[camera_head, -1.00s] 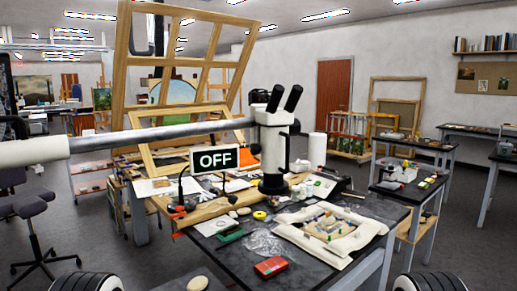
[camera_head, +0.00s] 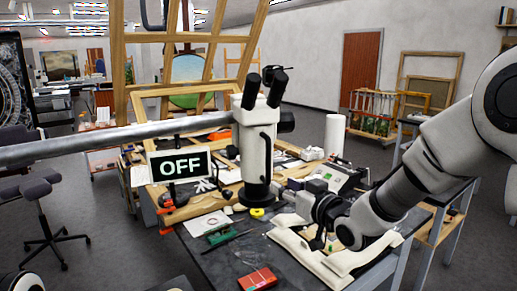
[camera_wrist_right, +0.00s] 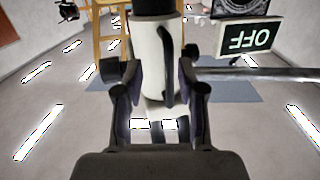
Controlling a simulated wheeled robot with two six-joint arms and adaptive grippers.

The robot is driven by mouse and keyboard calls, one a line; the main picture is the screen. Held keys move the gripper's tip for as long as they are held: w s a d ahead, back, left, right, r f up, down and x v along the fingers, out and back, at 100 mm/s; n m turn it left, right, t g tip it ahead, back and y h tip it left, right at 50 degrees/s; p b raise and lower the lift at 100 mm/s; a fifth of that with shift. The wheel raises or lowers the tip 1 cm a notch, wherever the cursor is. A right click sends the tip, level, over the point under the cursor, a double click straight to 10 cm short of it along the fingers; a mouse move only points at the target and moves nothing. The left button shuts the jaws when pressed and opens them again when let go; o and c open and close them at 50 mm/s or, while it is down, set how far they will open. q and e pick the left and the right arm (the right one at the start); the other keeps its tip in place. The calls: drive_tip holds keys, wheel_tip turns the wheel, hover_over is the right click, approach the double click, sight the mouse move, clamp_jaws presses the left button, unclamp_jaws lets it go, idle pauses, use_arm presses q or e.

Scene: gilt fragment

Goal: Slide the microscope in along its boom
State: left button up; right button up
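The microscope (camera_head: 257,150) is a white upright body with black eyepieces and a dark handle on its side. It stands above the workbench on a grey horizontal boom (camera_head: 110,138) that runs off to the left. My right gripper (camera_head: 318,212) is low and right of the microscope, apart from it. In the right wrist view, which is upside down, the gripper (camera_wrist_right: 156,85) is open and empty. The microscope (camera_wrist_right: 158,60) and its handle (camera_wrist_right: 166,65) appear between and beyond the fingers. The left gripper is not in view.
An OFF sign (camera_head: 180,166) stands left of the microscope, below the boom. The workbench (camera_head: 225,262) holds a red box (camera_head: 258,279), a yellow ring (camera_head: 257,212) and a padded white cushion (camera_head: 300,252) under my right arm. Wooden frames stand behind.

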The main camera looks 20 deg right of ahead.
sight(270, 161)
wheel_tip(270, 161, up, 6)
drive_tip(key=s+a+p, duration=0.1)
drive_tip(key=a, duration=0.1)
drive_tip(key=shift+t, duration=0.4)
drive_tip(key=w+p, duration=0.1)
drive_tip(key=w, duration=0.3)
drive_tip(key=w+f+p, duration=0.1)
drive_tip(key=w, duration=0.2)
drive_tip(key=shift+w+a+f+p, duration=0.1)
drive_tip(key=shift+a+p, duration=0.05)
drive_tip(key=shift+p, duration=0.2)
drive_tip(key=shift+a, duration=0.1)
drive_tip(key=shift+s+a+r, duration=0.2)
drive_tip(key=shift+s+a, duration=0.05)
drive_tip(key=shift+s, duration=0.05)
drive_tip(key=shift+w+f, duration=0.1)
clamp_jaws()
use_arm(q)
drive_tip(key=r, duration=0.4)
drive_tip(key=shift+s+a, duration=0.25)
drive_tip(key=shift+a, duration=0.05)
use_arm(e)
drive_tip(key=shift+w+d, duration=0.1)
